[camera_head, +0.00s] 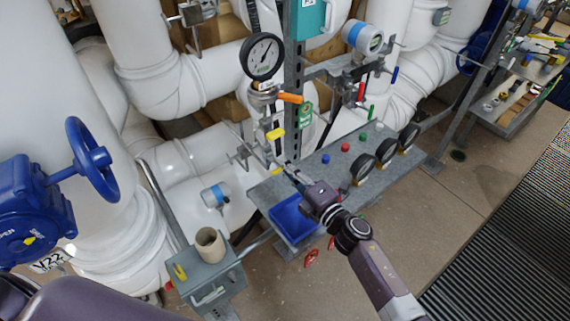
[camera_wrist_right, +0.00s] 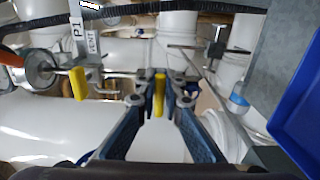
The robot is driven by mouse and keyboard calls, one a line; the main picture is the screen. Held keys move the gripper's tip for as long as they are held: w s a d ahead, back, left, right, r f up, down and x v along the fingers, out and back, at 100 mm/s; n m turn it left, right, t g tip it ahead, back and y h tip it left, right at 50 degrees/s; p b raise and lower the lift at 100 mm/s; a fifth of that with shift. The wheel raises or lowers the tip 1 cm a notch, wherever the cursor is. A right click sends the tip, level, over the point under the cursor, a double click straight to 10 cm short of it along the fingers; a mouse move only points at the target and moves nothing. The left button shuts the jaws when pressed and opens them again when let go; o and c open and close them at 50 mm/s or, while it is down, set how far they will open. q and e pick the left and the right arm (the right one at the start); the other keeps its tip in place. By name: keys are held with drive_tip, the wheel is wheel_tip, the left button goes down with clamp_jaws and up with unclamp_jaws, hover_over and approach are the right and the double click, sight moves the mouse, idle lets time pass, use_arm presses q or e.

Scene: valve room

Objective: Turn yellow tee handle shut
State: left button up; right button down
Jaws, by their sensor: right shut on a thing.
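My right gripper (camera_head: 284,168) reaches in from the lower right to the thin pipework beside the grey post. In the right wrist view its fingers (camera_wrist_right: 159,90) are shut on a slim yellow tee handle (camera_wrist_right: 159,96), which stands between the fingertips. In the head view this handle is mostly hidden by the gripper. A second yellow handle (camera_head: 275,134) sits higher on the pipework, below the gauge; it also shows left of the fingers in the right wrist view (camera_wrist_right: 78,84). My left gripper is not in view.
A shelf (camera_head: 325,172) with several gauges and coloured knobs lies right of the gripper. A blue tray (camera_head: 295,219) is just below it. An orange handle (camera_head: 290,98) and a large gauge (camera_head: 262,56) are above. White pipes (camera_head: 190,160) stand behind.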

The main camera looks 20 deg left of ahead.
drive_tip(key=shift+f, duration=0.1)
idle(0.4)
drive_tip(key=c, duration=2)
unclamp_jaws()
drive_tip(key=shift+c, duration=0.2)
drive_tip(key=v, duration=1.2)
